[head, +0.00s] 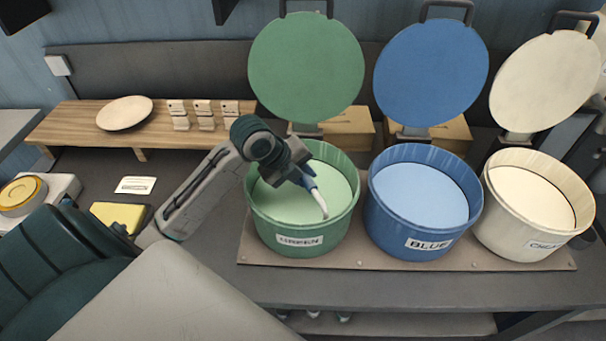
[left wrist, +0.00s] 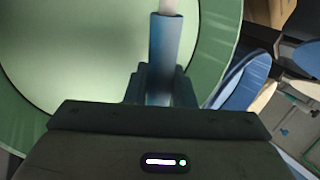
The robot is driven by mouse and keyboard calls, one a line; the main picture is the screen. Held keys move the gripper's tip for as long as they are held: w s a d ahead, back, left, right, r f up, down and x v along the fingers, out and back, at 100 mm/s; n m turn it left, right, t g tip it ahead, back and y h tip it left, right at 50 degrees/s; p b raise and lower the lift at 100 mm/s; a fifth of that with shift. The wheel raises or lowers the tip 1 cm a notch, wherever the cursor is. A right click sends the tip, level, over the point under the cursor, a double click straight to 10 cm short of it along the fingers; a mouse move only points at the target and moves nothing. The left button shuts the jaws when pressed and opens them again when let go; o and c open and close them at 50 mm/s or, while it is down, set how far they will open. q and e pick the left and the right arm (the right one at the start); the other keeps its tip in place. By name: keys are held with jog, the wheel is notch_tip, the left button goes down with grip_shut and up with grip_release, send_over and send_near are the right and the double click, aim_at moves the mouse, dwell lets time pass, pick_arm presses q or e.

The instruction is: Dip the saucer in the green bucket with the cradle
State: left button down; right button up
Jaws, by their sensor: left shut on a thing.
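The green bucket (head: 300,238) stands open on the bench, with pale green liquid (head: 333,190) inside. My left gripper (head: 305,175) is over this bucket, shut on the blue handle of the cradle (head: 316,191). The cradle's white shaft slants down and its lower end meets the green surface; whatever is below is hidden. The blue handle also shows in the left wrist view (left wrist: 164,58), above the green liquid. A round pale saucer-like dish (head: 124,113) lies on the wooden shelf at the left. I cannot tell whether a saucer is on the cradle. My right gripper is not in view.
A blue bucket (head: 420,225) and a cream bucket (head: 532,228) stand open to the right, close together. Raised lids, such as the green lid (head: 306,68), stand behind them. A wooden shelf (head: 75,125) with small stands is at the left, and a yellow sponge-like block (head: 118,216) lies in front.

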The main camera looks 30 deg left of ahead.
pick_arm(q)
notch_tip(320, 180, up, 17)
jog(key=p, duration=0.9)
jog(key=shift+r+p, duration=0.2)
jog(key=shift+p, duration=0.2)
dwell(1.1)
dwell(2.1)
